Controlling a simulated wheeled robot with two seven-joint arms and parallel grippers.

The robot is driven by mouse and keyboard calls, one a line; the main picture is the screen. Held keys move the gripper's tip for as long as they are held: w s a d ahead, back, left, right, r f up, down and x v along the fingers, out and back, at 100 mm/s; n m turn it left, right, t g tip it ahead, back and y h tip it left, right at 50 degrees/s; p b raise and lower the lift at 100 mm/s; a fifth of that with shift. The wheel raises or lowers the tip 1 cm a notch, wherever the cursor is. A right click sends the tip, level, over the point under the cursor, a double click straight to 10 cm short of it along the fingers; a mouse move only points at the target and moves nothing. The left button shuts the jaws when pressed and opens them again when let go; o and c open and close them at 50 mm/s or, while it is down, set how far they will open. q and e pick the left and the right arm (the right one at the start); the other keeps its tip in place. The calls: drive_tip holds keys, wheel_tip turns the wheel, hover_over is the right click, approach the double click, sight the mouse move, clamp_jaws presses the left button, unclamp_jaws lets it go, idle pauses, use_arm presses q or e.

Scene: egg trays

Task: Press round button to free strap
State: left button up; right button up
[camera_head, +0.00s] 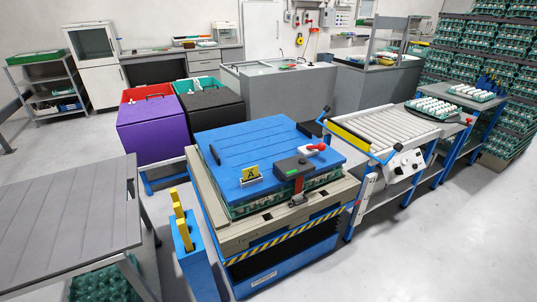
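A dark grey box (292,165) with a small green patch on top sits near the front right edge of a blue lid (245,150). A red strap (298,187) runs down from the box over the front side of the stack, and its lower end is hard to make out. Beside the box is a white piece with a round red knob (322,147); I cannot tell whether this is the button. The lid covers green egg trays (245,209) on a pallet (225,233). Neither of my grippers is in view.
The pallet stands on a blue base with yellow-black stripes (290,236). A blue holder with yellow handles (190,245) stands at front left, near a grey slatted table (65,215). A roller conveyor (375,130) with a white control panel (405,166) is at right. The front right floor is clear.

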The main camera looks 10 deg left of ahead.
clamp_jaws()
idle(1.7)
